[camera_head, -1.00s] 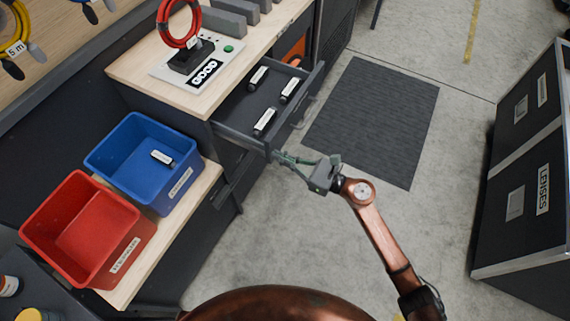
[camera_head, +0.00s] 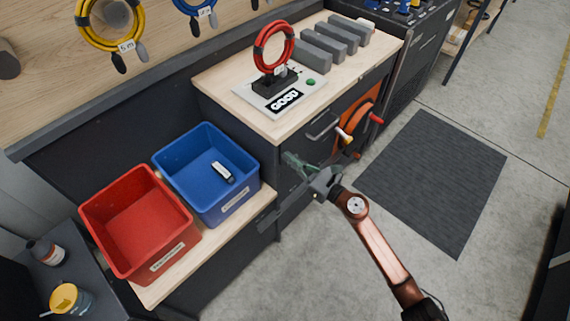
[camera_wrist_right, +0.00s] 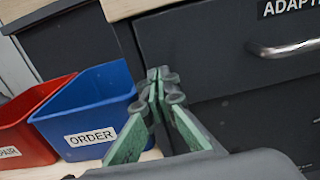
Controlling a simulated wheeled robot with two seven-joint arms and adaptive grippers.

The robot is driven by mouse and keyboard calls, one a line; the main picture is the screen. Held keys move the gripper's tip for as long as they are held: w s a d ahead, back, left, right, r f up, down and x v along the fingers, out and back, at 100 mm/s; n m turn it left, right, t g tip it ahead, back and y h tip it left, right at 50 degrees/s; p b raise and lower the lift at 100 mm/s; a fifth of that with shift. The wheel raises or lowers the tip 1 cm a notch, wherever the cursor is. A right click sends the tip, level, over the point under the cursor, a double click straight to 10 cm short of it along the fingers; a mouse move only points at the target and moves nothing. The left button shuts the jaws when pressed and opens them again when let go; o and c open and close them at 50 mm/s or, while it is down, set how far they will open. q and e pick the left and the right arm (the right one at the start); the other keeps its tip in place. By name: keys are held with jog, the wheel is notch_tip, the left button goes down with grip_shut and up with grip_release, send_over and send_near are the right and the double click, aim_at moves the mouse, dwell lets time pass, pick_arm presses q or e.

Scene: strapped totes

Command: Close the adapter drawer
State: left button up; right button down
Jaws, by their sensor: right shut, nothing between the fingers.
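The adapter drawer (camera_wrist_right: 221,62) is the dark front under the wooden worktop, with a metal bar handle (camera_wrist_right: 285,48) and a partly cut-off label starting "ADAPT" (camera_wrist_right: 287,7) in the right wrist view. Its front is flush with the cabinet, so the drawer is shut. In the head view its handle (camera_head: 321,126) shows just below the worktop edge. My right gripper (camera_head: 291,160) is shut and empty, at the left end of the drawer front. Its green-padded fingers (camera_wrist_right: 157,84) point at the front; I cannot tell if they touch it. My left gripper is not in view.
A blue bin (camera_head: 236,197) marked "ORDER", holding one adapter (camera_head: 222,172), and a red bin (camera_head: 187,237) stand on a lower wooden shelf left of the gripper. An orange reel (camera_head: 361,124) hangs right of the drawer. The floor by the dark mat (camera_head: 440,180) is clear.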

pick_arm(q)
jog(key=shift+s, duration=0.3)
pick_arm(e)
jog(key=shift+w+a+r, duration=0.1)
jog(key=shift+a+r, duration=0.05)
jog(key=shift+a, duration=0.05)
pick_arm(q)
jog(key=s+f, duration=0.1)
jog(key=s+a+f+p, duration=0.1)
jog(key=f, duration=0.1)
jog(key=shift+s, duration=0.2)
pick_arm(e)
jog(key=v, duration=1.4)
jog(key=shift+d+f, duration=0.2)
